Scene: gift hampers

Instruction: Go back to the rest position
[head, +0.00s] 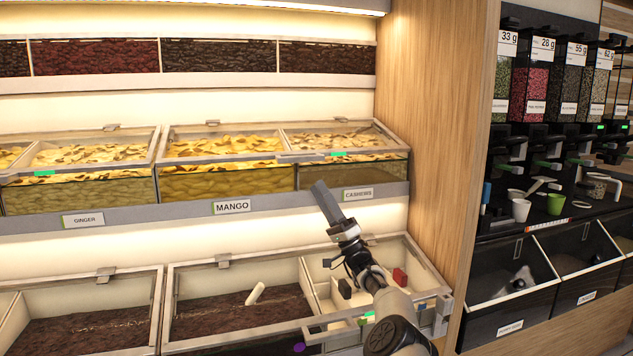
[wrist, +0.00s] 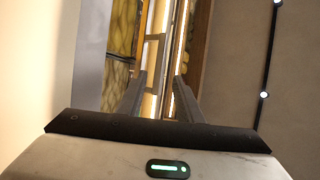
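My gripper (head: 324,190) is raised in front of the bulk-food shelf, near the cashews label (head: 358,193). Its grey fingers point up and slightly left in the head view, where they overlap and look like one slab. In the wrist view, my gripper (wrist: 160,76) shows its two fingers apart with nothing between them. It is open and empty. No fingertip contact with the shelf can be made out.
Clear bins of mango (head: 231,183) and cashews stand behind the gripper. Open lower bins (head: 235,300) and a divided bin with small red and dark blocks lie below. A wooden panel (head: 430,120) stands right, then dispensers and a green cup (head: 556,203).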

